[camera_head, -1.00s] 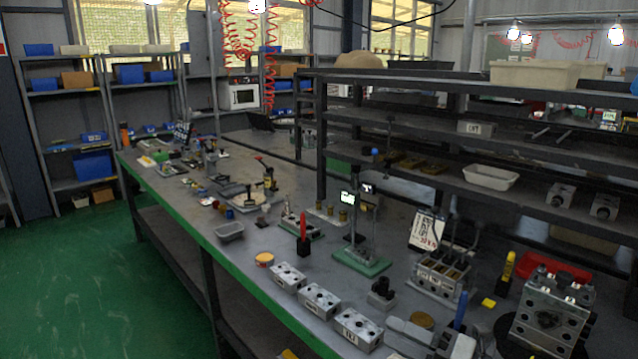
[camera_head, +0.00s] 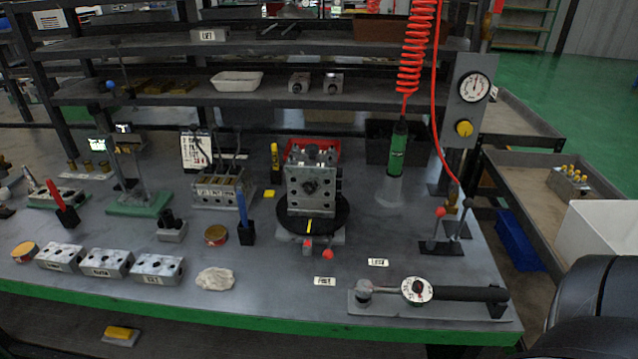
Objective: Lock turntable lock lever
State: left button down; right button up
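The turntable (camera_head: 340,217) is a round black disc on a grey base near the middle of the bench, with a yellow mark on its front. A grey metal valve block (camera_head: 297,190) stands upright on it. A small lever with a red knob (camera_head: 328,254) sticks out at the front of the turntable base, low and to the right. A second red part (camera_head: 307,246) sits just left of it, below the yellow mark. The lever's locked or unlocked position is too small to tell. Neither of my grippers is in view.
A torque wrench (camera_head: 450,293) with a dial lies at the bench's front right. Small label plates (camera_head: 325,281) lie before the turntable. A green tool (camera_head: 397,150) hangs from a red coiled hose. A blue marker in a holder (camera_head: 246,235) stands left. Bench around the lever is mostly clear.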

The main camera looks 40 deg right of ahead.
aim_at(328, 254)
jog(key=z, duration=2.25)
jog(key=k, duration=0.75)
jog(key=u, duration=0.8)
jog(key=i, duration=0.5)
